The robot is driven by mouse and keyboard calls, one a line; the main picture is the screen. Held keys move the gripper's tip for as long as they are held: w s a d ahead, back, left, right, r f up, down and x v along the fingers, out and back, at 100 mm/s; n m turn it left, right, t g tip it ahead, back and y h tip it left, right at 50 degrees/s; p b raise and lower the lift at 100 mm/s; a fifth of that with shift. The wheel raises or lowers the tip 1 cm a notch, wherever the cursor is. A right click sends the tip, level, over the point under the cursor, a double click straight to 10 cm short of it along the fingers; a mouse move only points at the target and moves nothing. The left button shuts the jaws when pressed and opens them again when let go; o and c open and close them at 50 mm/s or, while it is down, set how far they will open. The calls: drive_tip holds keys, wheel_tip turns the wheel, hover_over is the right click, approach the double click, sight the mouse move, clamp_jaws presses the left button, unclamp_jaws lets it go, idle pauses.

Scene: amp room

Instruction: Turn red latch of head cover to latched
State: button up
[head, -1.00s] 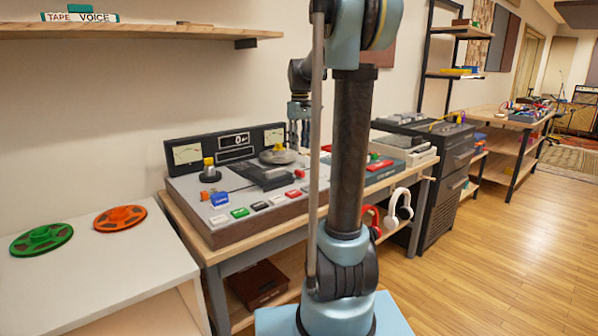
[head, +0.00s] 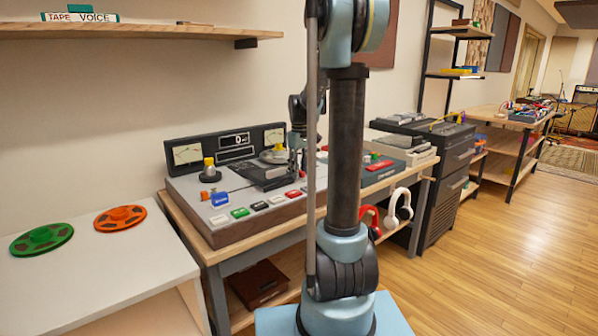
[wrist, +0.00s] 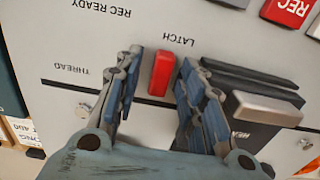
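The red latch (wrist: 162,73) is a small upright bar under the printed word LATCH in the wrist view. My gripper (wrist: 161,58) is open, with one finger on each side of the latch. No clear contact shows, and I cannot tell the exact height of the fingertips. The dark head cover (wrist: 242,125) with a pale bar lies just right of the right finger. In the head view my gripper (head: 298,160) is over the tape machine (head: 225,180), beside the dark cover block (head: 262,174), partly hidden by my arm.
A red REC button (wrist: 291,8) is at the top right of the wrist view. In the head view, coloured keys (head: 239,213) line the machine's front. A green reel (head: 40,240) and an orange reel (head: 120,217) lie on the white table at left. Headphones (head: 402,203) hang at right.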

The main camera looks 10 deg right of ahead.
clamp_jaws()
drive_tip(key=shift+m, duration=0.3)
drive_tip(key=m, duration=0.3)
drive_tip(key=shift+a+m, duration=0.2)
drive_tip(key=shift+m, duration=0.1)
drive_tip(key=m, duration=0.4)
drive_tip(key=shift+a, duration=0.25)
drive_tip(key=m, duration=0.5)
drive_tip(key=shift+w+a, duration=0.1)
drive_tip(key=shift+a, duration=0.1)
drive_tip(key=shift+w+a+m, duration=0.15)
drive_tip(key=shift+m, duration=2.15)
